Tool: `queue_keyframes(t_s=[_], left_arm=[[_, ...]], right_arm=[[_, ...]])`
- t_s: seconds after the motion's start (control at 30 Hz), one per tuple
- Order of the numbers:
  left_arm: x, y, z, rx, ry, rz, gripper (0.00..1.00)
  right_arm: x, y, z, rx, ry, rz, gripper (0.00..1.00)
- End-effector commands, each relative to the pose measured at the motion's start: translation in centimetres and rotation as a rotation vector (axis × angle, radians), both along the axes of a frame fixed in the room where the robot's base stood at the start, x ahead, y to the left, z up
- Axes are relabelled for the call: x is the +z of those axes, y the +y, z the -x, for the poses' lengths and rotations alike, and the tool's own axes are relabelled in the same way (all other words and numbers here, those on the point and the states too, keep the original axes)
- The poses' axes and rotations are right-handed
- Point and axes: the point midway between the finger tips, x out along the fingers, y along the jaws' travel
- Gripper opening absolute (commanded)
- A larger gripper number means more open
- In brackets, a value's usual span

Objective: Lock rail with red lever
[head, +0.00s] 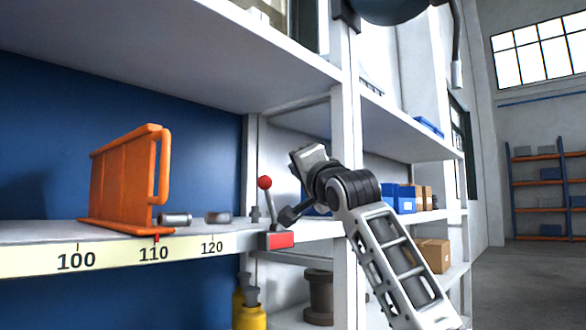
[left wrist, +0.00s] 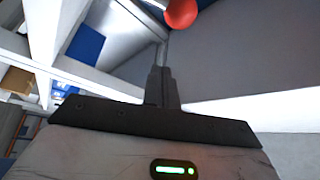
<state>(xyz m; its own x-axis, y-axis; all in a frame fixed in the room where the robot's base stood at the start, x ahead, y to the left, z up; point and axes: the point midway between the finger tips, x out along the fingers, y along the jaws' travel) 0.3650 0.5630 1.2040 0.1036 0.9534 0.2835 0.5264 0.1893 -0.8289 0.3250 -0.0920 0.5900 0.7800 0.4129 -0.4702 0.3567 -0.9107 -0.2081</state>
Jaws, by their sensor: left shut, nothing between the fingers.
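The orange rail (head: 124,188) stands upright on the shelf at the left of the head view, with its foot at the 110 mark. The red lever's round knob (head: 265,182) tops a thin grey rod above a red block (head: 280,240) on the shelf's front edge. The rod stands nearly upright, leaning slightly left. My left gripper (head: 287,216) is shut and empty, just right of the rod; I cannot tell if they touch. In the left wrist view its closed fingers (left wrist: 163,86) point toward the red knob (left wrist: 182,12), which is partly cut off. My right gripper is out of view.
A scale strip (head: 188,250) with marks 100, 110 and 120 runs along the shelf edge. Two small grey cylinders (head: 175,219) lie right of the rail. A white post (head: 345,130) stands behind my arm. A yellow container (head: 250,314) sits below.

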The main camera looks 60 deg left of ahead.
Motion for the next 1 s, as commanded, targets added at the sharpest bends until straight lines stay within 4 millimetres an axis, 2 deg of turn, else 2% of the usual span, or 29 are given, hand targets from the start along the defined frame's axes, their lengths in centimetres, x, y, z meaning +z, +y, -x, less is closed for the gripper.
queue_keyframes(t_s=[0.03,0.2,0.4,0.57,1.0], left_arm=[[-0.9,-1.4,0.1,-0.006,-0.002,0.002,0.00],[-1.8,-4.9,0.5,-0.006,0.001,0.001,0.00],[-2.4,-7.4,0.9,-0.002,0.000,0.001,0.00],[-2.5,-8.1,1.0,-0.002,-0.001,0.001,0.00],[-2.5,-8.0,1.0,-0.001,0.000,0.002,0.00]], right_arm=[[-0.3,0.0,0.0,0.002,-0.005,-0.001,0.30],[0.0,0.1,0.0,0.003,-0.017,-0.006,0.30],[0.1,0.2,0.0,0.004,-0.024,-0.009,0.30],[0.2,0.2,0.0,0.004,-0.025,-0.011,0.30],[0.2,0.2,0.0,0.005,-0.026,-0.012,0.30]])
